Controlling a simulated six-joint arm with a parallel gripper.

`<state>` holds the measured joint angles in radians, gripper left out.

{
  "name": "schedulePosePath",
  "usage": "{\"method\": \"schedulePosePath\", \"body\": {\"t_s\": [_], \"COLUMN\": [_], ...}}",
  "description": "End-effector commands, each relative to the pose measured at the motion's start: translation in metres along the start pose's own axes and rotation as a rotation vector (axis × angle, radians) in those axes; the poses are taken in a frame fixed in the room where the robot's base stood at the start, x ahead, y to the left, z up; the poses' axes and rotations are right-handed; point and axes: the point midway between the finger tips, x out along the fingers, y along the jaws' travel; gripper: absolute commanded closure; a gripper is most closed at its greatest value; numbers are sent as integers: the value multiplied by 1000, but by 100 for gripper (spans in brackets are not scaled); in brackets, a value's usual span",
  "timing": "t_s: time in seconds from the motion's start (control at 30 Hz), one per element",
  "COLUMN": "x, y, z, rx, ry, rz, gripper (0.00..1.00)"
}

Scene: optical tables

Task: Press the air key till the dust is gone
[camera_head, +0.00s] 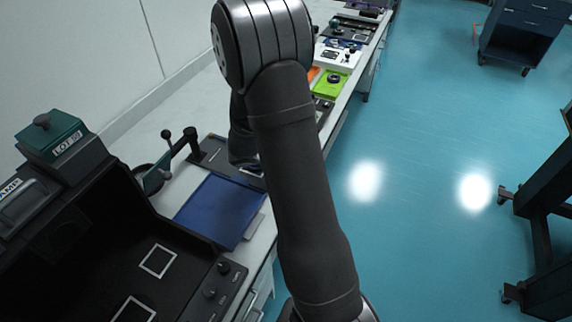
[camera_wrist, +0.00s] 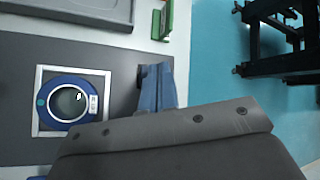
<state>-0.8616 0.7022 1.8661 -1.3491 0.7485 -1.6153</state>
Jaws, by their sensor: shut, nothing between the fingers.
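In the wrist view a round lens in a blue ring (camera_wrist: 68,101) lies inside a white square outline on a dark grey mat (camera_wrist: 25,60). A small pale mark shows on its dark glass; I cannot tell whether it is dust or a reflection. My gripper (camera_wrist: 157,72) is shut and empty, to the right of the lens and apart from it in the picture. My wide grey gripper body fills the bottom of this view. In the head view my arm hides the gripper. I cannot make out an air key in either view.
In the head view a dark box with knobs (camera_head: 211,292) stands at the lower left, beside a blue panel (camera_head: 218,211). A green tray (camera_head: 330,85) lies farther along the bench. The wrist view shows a green piece (camera_wrist: 169,18) and a grey tray rim (camera_wrist: 70,12).

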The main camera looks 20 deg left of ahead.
Motion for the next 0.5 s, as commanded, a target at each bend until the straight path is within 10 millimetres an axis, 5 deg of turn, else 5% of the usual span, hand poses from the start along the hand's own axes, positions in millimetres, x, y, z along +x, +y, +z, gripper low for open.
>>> {"method": "schedulePosePath", "body": {"t_s": [0.5], "x": [-20], "y": [-14], "z": [15], "rx": [3], "ry": [-2], "rz": [0], "gripper": [100]}}
